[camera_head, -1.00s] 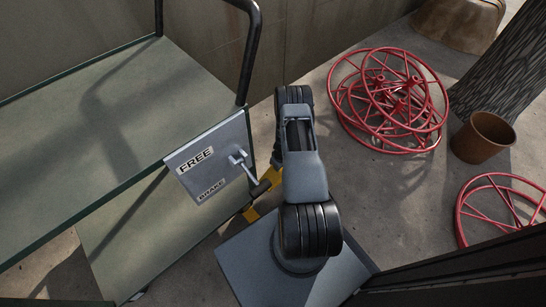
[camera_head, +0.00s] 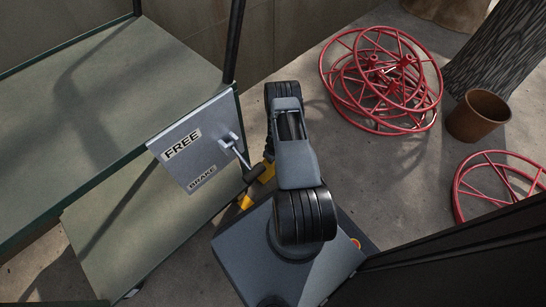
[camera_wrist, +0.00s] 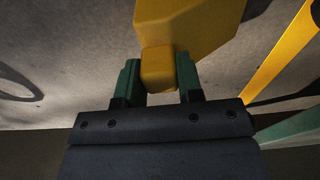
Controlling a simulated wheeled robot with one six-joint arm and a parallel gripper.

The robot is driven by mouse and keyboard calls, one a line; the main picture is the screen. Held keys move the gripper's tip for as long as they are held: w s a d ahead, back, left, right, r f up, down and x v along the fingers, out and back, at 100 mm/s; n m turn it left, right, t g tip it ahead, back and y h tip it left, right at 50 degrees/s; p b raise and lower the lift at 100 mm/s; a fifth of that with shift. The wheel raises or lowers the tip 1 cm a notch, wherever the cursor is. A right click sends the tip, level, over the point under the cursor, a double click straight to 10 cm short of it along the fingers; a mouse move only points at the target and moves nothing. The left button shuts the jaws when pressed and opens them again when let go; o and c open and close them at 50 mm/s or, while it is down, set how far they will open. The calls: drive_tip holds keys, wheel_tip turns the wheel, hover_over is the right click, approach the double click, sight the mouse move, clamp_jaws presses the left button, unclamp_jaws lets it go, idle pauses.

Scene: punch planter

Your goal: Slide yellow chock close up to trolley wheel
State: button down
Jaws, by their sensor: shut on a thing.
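The yellow chock (camera_wrist: 190,22) is at the top middle of the wrist view. My gripper (camera_wrist: 158,75) has its two green fingers shut on a narrow yellow block at the chock's near end. The trolley (camera_head: 75,100) with green-grey decks fills the left of the head view. Its grey plate (camera_head: 180,145) reads FREE and BRAKE and carries a lever (camera_head: 235,150). Yellow pieces (camera_head: 264,172) show between the plate and my arm; I cannot tell which is the chock. My arm hides my gripper in the head view. I cannot make out the trolley wheel beside the chock.
Red spoked wheels (camera_head: 382,80) lie on the concrete at the upper right, another (camera_head: 500,185) at the right. A brown pot (camera_head: 478,115) stands by a tree trunk (camera_head: 500,50). A yellow bar (camera_wrist: 285,50) slants at the right of the wrist view.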

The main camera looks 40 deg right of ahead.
drive_tip(key=shift+f, duration=0.25)
drive_tip(key=c, duration=0.7)
unclamp_jaws()
drive_tip(key=r+p, duration=0.1)
drive_tip(key=r, duration=0.3)
drive_tip(key=s+r+p, duration=0.1)
drive_tip(key=r+p, duration=0.1)
drive_tip(key=r, duration=0.3)
drive_tip(key=r+p, duration=0.2)
drive_tip(key=r, duration=0.2)
drive_tip(key=shift+s+d+r, duration=0.1)
drive_tip(key=shift+s+r, duration=0.25)
drive_tip(key=shift+r, duration=0.05)
